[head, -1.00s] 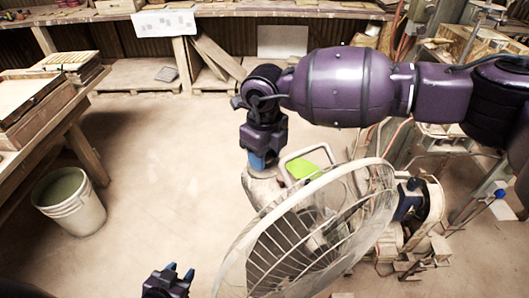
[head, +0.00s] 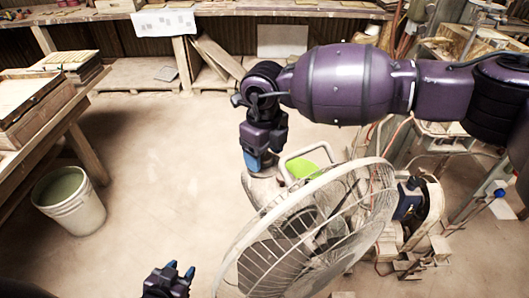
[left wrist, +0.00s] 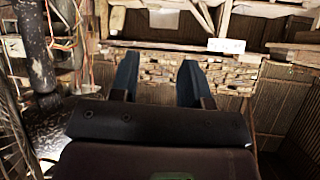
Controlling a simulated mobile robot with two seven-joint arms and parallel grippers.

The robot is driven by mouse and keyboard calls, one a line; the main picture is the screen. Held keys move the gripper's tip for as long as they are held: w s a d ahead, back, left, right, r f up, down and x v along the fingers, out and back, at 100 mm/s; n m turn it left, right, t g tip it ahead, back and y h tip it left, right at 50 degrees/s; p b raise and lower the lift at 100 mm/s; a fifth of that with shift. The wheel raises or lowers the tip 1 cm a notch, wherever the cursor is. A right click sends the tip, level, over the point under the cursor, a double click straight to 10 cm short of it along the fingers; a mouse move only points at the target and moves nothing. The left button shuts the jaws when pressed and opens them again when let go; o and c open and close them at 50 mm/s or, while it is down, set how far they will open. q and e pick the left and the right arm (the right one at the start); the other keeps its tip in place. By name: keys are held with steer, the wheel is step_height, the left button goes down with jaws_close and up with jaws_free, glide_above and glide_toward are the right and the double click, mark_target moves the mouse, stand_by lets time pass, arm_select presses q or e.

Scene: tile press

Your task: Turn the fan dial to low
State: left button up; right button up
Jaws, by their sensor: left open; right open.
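A large fan with a pale wire cage (head: 315,235) stands at the lower middle of the head view, tilted. I cannot make out the fan dial. My left gripper (head: 172,268) is at the bottom edge, left of the cage and apart from it, open and empty. Its two fingers also show in the left wrist view (left wrist: 157,80), with nothing between them. My right gripper (head: 253,161) points down above the far left side of the fan, open, its fingertips close to a pale object with a handle.
A bright green patch (head: 301,168) shows behind the fan's upper rim. A white bucket (head: 72,208) stands on the floor at left beside a wooden table (head: 60,123). A long workbench (head: 225,13) runs along the back. The floor between bucket and fan is clear.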

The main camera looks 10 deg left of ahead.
mark_target(265, 156)
step_height(265, 156, up, 10)
steer(key=shift+r, duration=0.25)
stand_by(0.4)
